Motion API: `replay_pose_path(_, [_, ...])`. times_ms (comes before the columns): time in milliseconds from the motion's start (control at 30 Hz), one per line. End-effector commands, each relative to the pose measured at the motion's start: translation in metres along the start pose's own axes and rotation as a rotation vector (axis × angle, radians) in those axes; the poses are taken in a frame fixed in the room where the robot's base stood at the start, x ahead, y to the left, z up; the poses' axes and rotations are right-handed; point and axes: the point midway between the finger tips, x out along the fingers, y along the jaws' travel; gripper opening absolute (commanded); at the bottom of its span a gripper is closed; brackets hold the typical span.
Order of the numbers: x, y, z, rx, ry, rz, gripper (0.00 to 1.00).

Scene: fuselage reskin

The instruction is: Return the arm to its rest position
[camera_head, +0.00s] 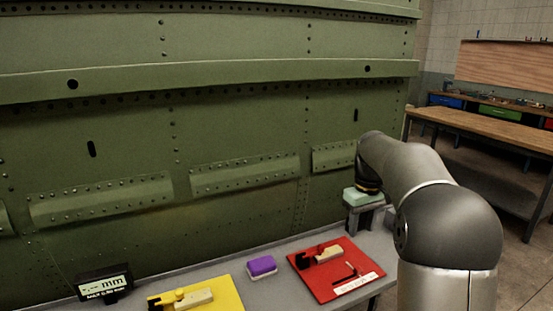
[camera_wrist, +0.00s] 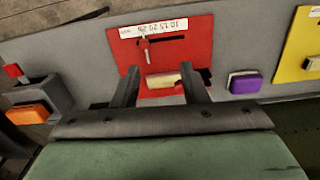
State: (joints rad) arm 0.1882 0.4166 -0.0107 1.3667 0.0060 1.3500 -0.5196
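My gripper (camera_head: 368,229) hangs at the end of my arm in the head view, fingers pointing down, over the table right of the red mat (camera_head: 313,286). In the wrist view my gripper (camera_wrist: 159,70) has its two dark fingers spread apart. I see nothing held between them. My arm is bent, coming from the lower right of the head view. The rest position itself is not marked in either view.
The riveted green fuselage wall (camera_head: 230,130) stands close behind the table. A purple block (camera_head: 262,266), a yellow mat (camera_head: 228,292) and a small display (camera_head: 104,284) lie to the left. An orange block (camera_wrist: 28,114) shows in the wrist view. A workbench (camera_head: 490,125) stands at back right.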

Motion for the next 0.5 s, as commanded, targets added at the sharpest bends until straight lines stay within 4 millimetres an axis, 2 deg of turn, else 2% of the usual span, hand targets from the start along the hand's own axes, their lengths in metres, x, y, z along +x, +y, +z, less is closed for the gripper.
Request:
replay_pose_path(33, [-0.004,-0.026,0.019,0.018,0.004,0.000,0.40])
replay_pose_path(167, [0.005,-0.086,0.077,0.093,0.014,0.000,0.40])
replay_pose_path(300, [0.032,-0.144,0.151,0.174,0.021,-0.002,0.40])
replay_pose_path(400, [0.056,-0.175,0.200,0.223,0.026,-0.003,0.40])
replay_pose_path(500, [0.077,-0.195,0.237,0.261,0.027,-0.004,0.40])
